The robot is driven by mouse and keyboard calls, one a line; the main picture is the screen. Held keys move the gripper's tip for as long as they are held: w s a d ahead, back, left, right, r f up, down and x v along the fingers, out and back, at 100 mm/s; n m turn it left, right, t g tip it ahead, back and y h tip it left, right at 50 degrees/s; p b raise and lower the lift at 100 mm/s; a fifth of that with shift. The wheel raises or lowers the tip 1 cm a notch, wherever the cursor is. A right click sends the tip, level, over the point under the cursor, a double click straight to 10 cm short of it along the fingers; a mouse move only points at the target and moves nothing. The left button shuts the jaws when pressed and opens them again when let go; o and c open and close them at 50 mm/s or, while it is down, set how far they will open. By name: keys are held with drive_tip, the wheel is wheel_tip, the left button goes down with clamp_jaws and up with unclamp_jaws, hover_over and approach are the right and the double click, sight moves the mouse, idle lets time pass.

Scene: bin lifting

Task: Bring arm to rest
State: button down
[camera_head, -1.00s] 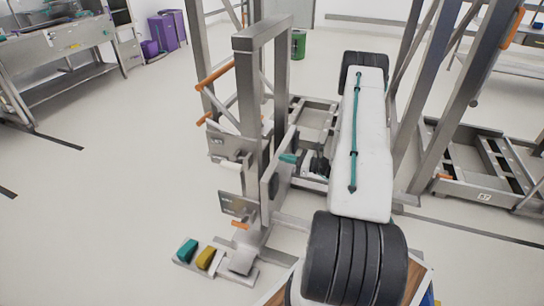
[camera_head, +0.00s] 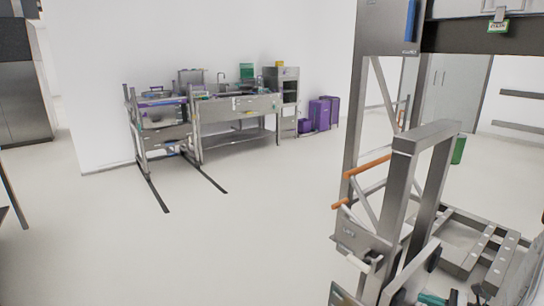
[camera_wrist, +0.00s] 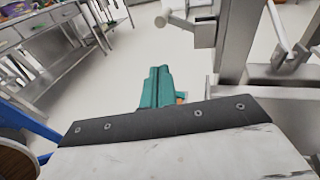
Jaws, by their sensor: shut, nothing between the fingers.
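My gripper (camera_wrist: 157,88) shows in the wrist view as teal fingers standing out beyond a pale plate with a dark, bolted edge. The fingers are shut together with nothing held. Pale floor lies beyond them, and a steel frame is close on their right. The rest of my arm does not show clearly in the head view.
A steel lifting frame (camera_head: 395,215) with orange handles (camera_head: 368,168) stands at the right. Steel benches (camera_head: 240,105), purple bins (camera_head: 320,113) and a green bin (camera_head: 459,150) stand farther back. Open floor (camera_head: 200,240) lies at the middle and left.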

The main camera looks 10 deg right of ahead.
drive_tip(key=s+a+r+n+g, duration=0.3)
drive_tip(key=a+r+n+g, duration=0.4)
drive_tip(key=a+r, duration=0.25)
drive_tip(key=s+a+r+n+g, duration=0.3)
drive_tip(key=a+r+n+g, duration=0.5)
drive_tip(key=r, duration=0.3)
drive_tip(key=s+a+r+n+t+h, duration=0.3)
drive_tip(key=s+a+r+n+h, duration=0.7)
drive_tip(key=s+a+r+n, duration=0.2)
wheel_tip(320, 180, up, 5)
drive_tip(key=a, duration=0.2)
drive_tip(key=shift+s+a+f+n+t+h, duration=0.15)
drive_tip(key=shift+s+a+n+t+h, duration=0.15)
drive_tip(key=shift+s+a+t+h, duration=0.1)
